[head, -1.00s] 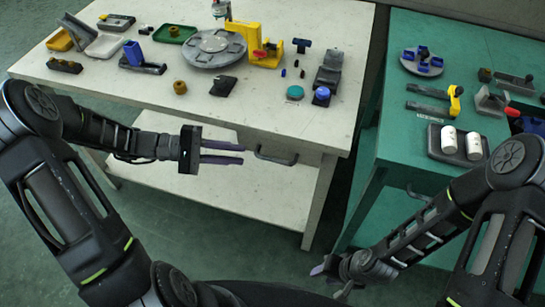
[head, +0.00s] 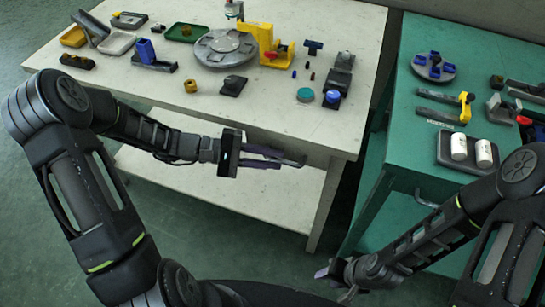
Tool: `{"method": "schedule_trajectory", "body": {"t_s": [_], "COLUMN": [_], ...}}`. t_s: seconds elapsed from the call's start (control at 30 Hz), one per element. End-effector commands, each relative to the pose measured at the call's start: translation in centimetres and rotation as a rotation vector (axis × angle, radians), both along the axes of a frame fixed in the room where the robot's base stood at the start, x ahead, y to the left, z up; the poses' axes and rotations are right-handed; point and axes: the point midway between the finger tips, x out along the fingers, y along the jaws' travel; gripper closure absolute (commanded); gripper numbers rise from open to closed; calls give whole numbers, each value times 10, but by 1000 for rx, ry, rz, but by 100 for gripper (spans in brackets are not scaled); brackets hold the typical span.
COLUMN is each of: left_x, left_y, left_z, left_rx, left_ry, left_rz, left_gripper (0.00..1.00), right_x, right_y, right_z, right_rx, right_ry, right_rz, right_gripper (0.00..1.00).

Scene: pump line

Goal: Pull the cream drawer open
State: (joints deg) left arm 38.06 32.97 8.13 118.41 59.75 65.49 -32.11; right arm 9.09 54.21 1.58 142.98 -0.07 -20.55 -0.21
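The cream drawer (head: 312,150) is in the front of the cream workbench, under its top, and its front looks flush with the bench. Its dark bar handle (head: 297,161) shows at the right of my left gripper (head: 280,160). The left gripper's two purple fingers are apart, one above the other, and their tips reach the handle. I cannot tell whether they touch it; the fingers hide the handle's left part. My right gripper (head: 332,283) hangs low at the bottom centre, away from the drawer, with its fingers apart and nothing seen between them.
The cream bench top (head: 185,65) holds a grey round turntable (head: 224,50), a yellow fixture (head: 258,38), a green tray (head: 187,32) and small parts. A green table (head: 405,140) with white cylinders in a dark tray (head: 446,160) stands at right. A floor gap separates the tables.

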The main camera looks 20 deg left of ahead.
Motion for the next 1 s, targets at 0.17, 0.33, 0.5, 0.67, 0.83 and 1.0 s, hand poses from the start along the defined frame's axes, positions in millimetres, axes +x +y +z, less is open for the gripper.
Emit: {"method": "schedule_trajectory", "body": {"t_s": [0.17, 0.33, 0.5, 0.67, 0.83, 1.0], "left_x": [2, 1, 1, 1, 1, 1], "left_y": [-5, -5, -4, -4, -4, -4], "left_z": [-1, -1, -1, -1, -1, -1], "left_rx": [1, 1, 1, 1, 1, 1], "left_ry": [-1, -1, -1, -1, -1, -1], "left_rz": [1, 1, 1, 1, 1, 1], "left_gripper": [80, 81, 95, 100, 100, 100], "right_x": [0, 0, 0, 0, 0, 0], "right_y": [0, 0, 0, 0, 0, 0], "right_z": [0, 0, 0, 0, 0, 0], "right_rx": [0, 0, 0, 0, 0, 0], "right_ry": [0, 0, 0, 0, 0, 0], "right_rz": [0, 0, 0, 0, 0, 0], "right_gripper": [64, 64, 64, 64, 64, 64]}}
